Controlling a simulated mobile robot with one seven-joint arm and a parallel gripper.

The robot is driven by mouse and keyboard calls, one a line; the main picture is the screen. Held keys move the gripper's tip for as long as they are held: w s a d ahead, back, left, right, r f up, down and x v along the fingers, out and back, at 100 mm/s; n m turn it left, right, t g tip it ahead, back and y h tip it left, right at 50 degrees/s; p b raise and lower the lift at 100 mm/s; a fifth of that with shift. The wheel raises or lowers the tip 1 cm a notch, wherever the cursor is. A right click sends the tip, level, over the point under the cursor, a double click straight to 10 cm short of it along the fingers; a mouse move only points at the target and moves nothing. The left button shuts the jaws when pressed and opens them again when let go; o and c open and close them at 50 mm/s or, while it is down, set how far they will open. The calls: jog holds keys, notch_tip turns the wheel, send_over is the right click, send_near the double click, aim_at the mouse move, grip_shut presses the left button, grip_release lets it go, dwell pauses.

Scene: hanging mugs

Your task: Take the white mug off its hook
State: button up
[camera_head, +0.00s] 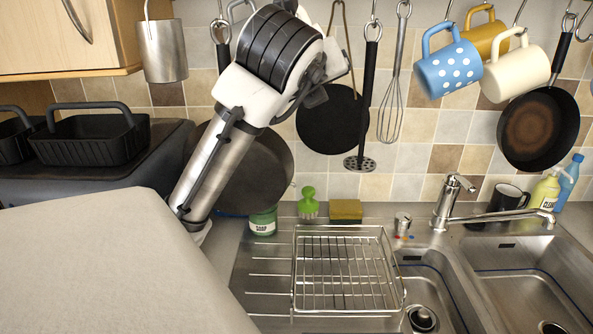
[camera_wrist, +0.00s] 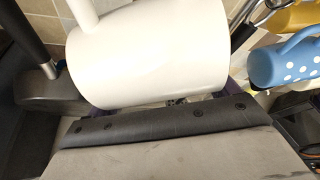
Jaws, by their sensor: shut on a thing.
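The white mug (camera_wrist: 150,58) fills the upper middle of the wrist view, lying sideways right in front of my gripper (camera_wrist: 162,104). Its handle (camera_wrist: 82,12) points up to the top left and runs out of the picture. My gripper is shut on the mug; purple finger parts show at both sides below its body. The hook and the top of the handle are out of the wrist view, so I cannot tell whether they touch. In the head view my own arm hides most of the gripper and mug.
A blue dotted mug (camera_head: 448,70), a yellow mug (camera_head: 486,40) and a cream mug (camera_head: 516,74) hang at right. A whisk (camera_head: 391,105), masher (camera_head: 368,100) and dark pan (camera_head: 333,122) hang nearer. A metal pot (camera_head: 162,50) hangs left. A wire rack (camera_head: 345,272) stands below, beside the sink.

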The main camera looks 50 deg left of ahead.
jog(key=s+d+b, duration=0.1)
jog(key=s+d, duration=0.3)
jog(key=d, duration=0.1)
jog(key=shift+s+d, duration=0.15)
jog(key=shift+d, duration=0.1)
dwell(0.7)
jog(key=s+d+f+n+y+b, duration=0.3)
jog(key=d+f+n+b, duration=0.1)
jog(key=n+b, duration=0.5)
jog(key=shift+s+d+n, duration=0.35)
jog(key=shift+s+n, duration=0.05)
jog(key=shift+n, duration=0.1)
jog(key=shift+f+y, duration=0.1)
jog(key=shift+y, duration=0.2)
